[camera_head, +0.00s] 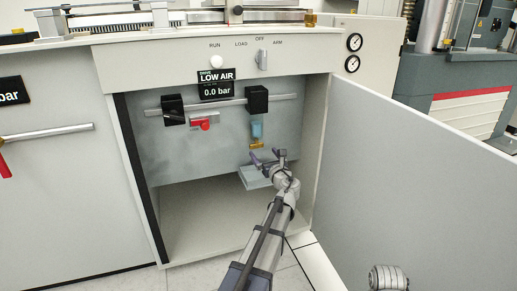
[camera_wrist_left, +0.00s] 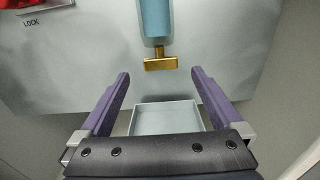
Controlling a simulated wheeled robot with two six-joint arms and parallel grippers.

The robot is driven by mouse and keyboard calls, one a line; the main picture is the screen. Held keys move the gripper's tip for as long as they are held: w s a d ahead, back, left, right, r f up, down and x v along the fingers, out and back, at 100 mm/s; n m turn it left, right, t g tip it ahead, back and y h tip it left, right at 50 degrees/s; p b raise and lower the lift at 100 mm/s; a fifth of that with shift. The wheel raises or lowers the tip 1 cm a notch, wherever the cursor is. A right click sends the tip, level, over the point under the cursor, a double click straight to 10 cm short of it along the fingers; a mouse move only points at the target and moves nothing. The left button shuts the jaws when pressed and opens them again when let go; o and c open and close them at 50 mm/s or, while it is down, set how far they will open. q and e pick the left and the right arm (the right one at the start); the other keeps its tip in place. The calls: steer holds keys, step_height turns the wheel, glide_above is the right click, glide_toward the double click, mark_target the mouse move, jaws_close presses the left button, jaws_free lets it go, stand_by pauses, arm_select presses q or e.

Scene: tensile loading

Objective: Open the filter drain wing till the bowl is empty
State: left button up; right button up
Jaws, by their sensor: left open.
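The filter bowl (camera_head: 257,130) is a blue cylinder hanging under a black block on the pipe inside the open cabinet. It also shows at the top of the left wrist view (camera_wrist_left: 155,18). The brass drain wing (camera_wrist_left: 160,65) sits at its bottom end, lying crosswise; it shows small in the head view (camera_head: 257,146). My left gripper (camera_head: 267,156) is open and empty just below the wing. In the left wrist view its purple fingers (camera_wrist_left: 160,75) stand apart, one to each side of the wing, not touching it. The liquid level in the bowl cannot be made out.
A pale tray (camera_wrist_left: 165,119) lies below the wing, behind my gripper. The display (camera_head: 216,84) reads LOW AIR, 0.0 bar. The open door (camera_head: 415,170) bounds the right side.

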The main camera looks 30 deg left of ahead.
mark_target(258, 144)
arm_select(q)
steer(key=x, duration=0.7)
steer(key=shift+d, duration=0.1)
steer(key=c, duration=1.3)
steer(key=shift+w+d+n+g+y, duration=0.1)
steer(key=shift+w+n+g+y, duration=0.15)
steer(key=shift+n+g+y, duration=0.55)
steer(key=shift+w+d+n+g+y, duration=0.15)
steer(key=shift+w+n+g+y, duration=0.25)
steer(key=shift+n+g, duration=0.7)
steer(key=n+g+y, duration=0.1)
steer(key=g, duration=0.2)
steer(key=n+g, duration=0.2)
steer(key=g, duration=0.1)
steer(key=shift+w+y, duration=0.2)
steer(key=shift+y, duration=0.2)
steer(key=shift+n+g, duration=0.8)
steer(key=shift+g, duration=0.6)
